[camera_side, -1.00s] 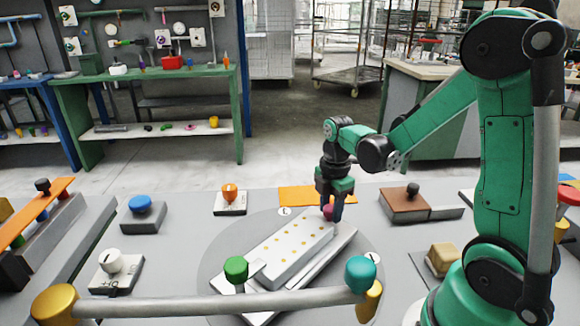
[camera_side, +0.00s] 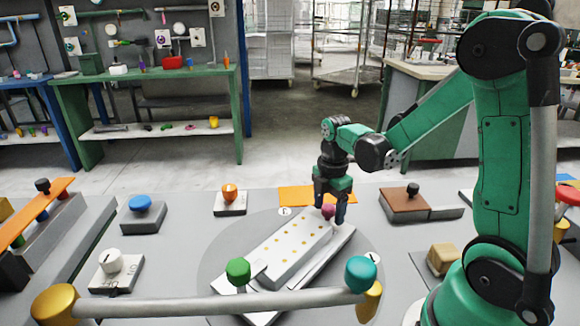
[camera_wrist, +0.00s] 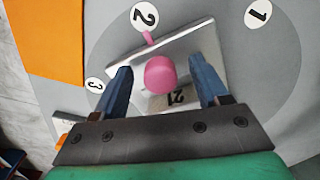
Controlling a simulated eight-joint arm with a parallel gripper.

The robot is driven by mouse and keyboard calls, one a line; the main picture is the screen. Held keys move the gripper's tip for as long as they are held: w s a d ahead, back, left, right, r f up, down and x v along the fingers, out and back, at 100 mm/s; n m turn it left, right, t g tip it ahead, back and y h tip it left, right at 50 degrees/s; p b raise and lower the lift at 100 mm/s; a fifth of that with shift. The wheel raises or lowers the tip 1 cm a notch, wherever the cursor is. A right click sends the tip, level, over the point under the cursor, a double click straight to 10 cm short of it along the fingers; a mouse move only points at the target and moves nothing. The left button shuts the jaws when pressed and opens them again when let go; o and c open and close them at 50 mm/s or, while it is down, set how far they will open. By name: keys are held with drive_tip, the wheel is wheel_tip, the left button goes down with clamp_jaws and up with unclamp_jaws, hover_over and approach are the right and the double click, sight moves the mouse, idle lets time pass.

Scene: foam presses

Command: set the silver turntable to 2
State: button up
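The silver turntable is a long silver plate (camera_side: 322,262) with a white dotted block on a round grey base; its end also shows in the wrist view (camera_wrist: 204,42). A pink knob (camera_wrist: 160,75) stands at its far end and shows in the side view (camera_side: 328,210). A short pink pointer (camera_wrist: 149,38) at the plate edge points at the label 2 (camera_wrist: 145,15). My gripper (camera_side: 329,215) is down over the knob. In the wrist view its fingers (camera_wrist: 160,67) stand on either side of the knob, with visible gaps.
Label 1 (camera_wrist: 258,13) and label 3 (camera_wrist: 95,85) lie on either side of 2. An orange board (camera_side: 303,196) lies behind the turntable, and a brown block (camera_side: 404,203) stands to the right. A grey bar (camera_side: 210,306) with coloured knobs crosses the front.

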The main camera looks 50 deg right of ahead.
drive_tip(key=shift+r, duration=0.1)
drive_tip(key=shift+r, duration=2.7)
drive_tip(key=shift+a, duration=0.1)
